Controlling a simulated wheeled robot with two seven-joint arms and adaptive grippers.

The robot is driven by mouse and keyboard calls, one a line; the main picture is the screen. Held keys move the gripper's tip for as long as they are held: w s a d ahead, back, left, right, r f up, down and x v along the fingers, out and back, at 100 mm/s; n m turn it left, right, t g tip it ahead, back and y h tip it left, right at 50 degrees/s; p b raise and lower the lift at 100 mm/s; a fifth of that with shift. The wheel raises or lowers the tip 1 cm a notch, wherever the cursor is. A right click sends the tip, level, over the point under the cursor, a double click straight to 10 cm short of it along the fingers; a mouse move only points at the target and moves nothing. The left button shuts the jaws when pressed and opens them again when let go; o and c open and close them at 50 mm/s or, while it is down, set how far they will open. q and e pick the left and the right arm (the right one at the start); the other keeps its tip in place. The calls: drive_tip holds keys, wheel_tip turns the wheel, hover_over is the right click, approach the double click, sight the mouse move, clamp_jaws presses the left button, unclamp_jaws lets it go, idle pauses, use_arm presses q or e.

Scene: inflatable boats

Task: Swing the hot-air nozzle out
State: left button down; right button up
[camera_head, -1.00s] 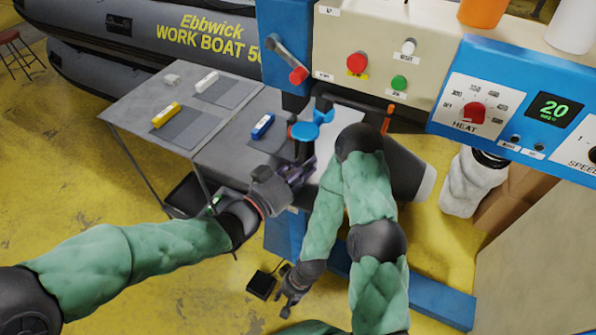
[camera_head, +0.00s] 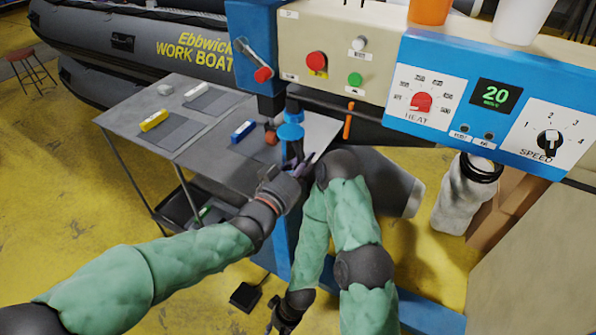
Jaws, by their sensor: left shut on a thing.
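My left gripper (camera_head: 300,172) is shut on a dark part just below the blue roller (camera_head: 290,132), at the table's right edge. The fingers and wrist hide most of that part, and I cannot tell whether it belongs to the hot-air nozzle. A small orange-brown knob (camera_head: 270,137) with a dark top shows just left of the roller. An orange-handled lever (camera_head: 348,121) stands to the right, under the control panel. No nozzle shows clearly. My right gripper (camera_head: 275,318) hangs low near the bottom edge, away from the machine head; its fingers are too small and dark to read.
A red-knobbed crank (camera_head: 262,74) sits on the blue column. A pedal (camera_head: 245,296) lies on the floor.

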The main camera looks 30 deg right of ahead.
use_arm(q)
drive_tip(key=shift+s+d+r, duration=0.1)
drive_tip(key=shift+s+d, duration=0.05)
drive_tip(key=shift+d, duration=0.25)
drive_tip(key=c, duration=1.3)
unclamp_jaws()
drive_tip(key=o, duration=0.3)
drive_tip(key=shift+d, duration=0.15)
drive_tip(key=v, duration=1.2)
